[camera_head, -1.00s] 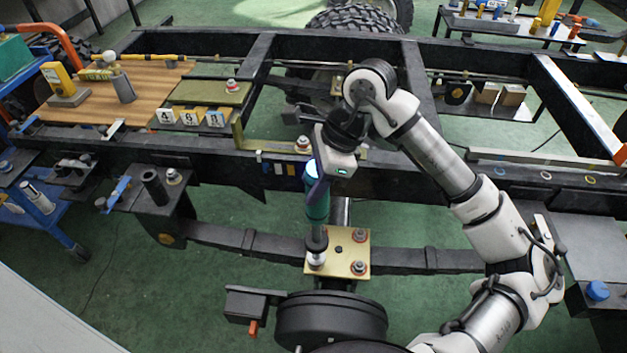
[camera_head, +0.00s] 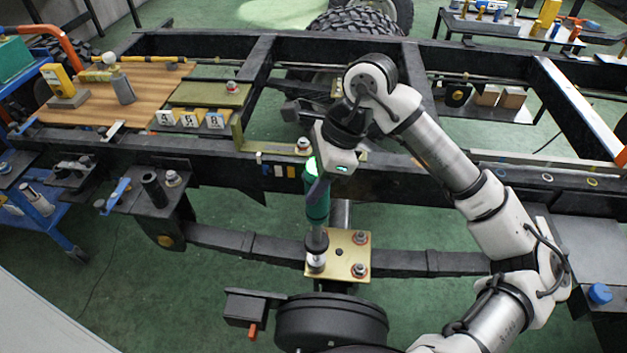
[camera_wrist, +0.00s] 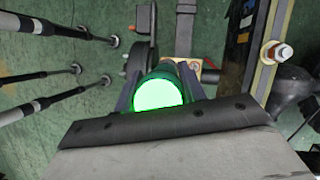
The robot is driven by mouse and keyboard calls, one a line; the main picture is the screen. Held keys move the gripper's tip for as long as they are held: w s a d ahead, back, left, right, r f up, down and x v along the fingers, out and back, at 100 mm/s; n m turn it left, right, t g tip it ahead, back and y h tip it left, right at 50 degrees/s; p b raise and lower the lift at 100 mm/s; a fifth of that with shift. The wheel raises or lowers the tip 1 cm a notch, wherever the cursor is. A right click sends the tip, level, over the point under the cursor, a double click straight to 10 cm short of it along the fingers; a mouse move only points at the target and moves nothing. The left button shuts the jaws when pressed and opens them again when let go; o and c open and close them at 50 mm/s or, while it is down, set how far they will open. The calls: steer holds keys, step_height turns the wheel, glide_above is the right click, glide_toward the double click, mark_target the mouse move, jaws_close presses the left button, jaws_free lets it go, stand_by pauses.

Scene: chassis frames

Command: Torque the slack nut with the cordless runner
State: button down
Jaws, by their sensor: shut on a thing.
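The cordless runner (camera_head: 317,208) is a green tool standing nearly upright, its socket end pointing down. My gripper (camera_head: 318,186) is shut on its upper part. The runner's end glows green in the wrist view (camera_wrist: 158,94), between the two fingers. The socket sits over the front left nut position of a brass-coloured plate (camera_head: 341,256), hiding what is beneath it. The back left corner is partly covered by the runner. I cannot tell which nut is slack.
The black frame rail (camera_head: 420,170) runs just behind the runner. A round black part (camera_head: 330,322) lies in front of the plate. A stud with a nut (camera_head: 303,144) stands on a green bracket.

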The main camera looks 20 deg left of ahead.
steer(key=shift+r, duration=1.15)
